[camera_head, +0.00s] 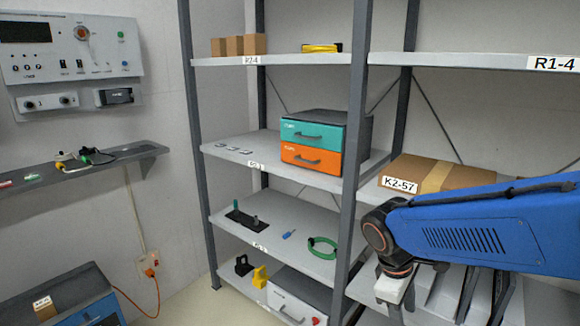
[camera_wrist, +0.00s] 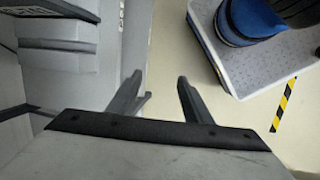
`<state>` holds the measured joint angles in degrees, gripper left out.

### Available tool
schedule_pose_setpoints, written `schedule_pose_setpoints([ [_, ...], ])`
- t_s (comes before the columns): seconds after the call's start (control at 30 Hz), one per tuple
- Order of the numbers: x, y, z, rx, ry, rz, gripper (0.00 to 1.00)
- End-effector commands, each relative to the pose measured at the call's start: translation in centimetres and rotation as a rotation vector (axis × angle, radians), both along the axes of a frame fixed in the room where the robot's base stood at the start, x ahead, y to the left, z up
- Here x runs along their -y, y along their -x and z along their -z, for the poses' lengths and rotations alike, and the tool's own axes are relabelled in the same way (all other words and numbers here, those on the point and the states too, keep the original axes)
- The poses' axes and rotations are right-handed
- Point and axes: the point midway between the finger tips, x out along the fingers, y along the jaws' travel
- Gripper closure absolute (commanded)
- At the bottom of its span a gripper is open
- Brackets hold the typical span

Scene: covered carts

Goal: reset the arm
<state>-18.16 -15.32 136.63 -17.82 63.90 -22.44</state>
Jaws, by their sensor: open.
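My blue arm (camera_head: 480,232) reaches in from the right in the head view, in front of the right shelf bay. Pale floor and a shelf edge lie beyond the fingers.
A grey shelf rack (camera_head: 357,130) stands close to the arm. A taped cardboard box (camera_head: 410,172) lies just behind it. A two-drawer box (camera_head: 310,133) sits further left. A control panel (camera_head: 70,60) hangs on the left wall. Floor (camera_wrist: 180,30) shows beneath the gripper.

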Motion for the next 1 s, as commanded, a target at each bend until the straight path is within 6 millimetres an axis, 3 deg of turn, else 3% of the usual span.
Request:
schedule_pose_setpoints([
  [0.23, 1.8, 3.4, -2.2, 0.161, -0.139, 0.257, 0.55],
  [0.6, 3.1, 8.1, -4.6, 0.385, -0.347, 0.617, 0.55],
  [1.0, 3.2, 10.1, -5.4, 0.489, -0.451, 0.783, 0.55],
])
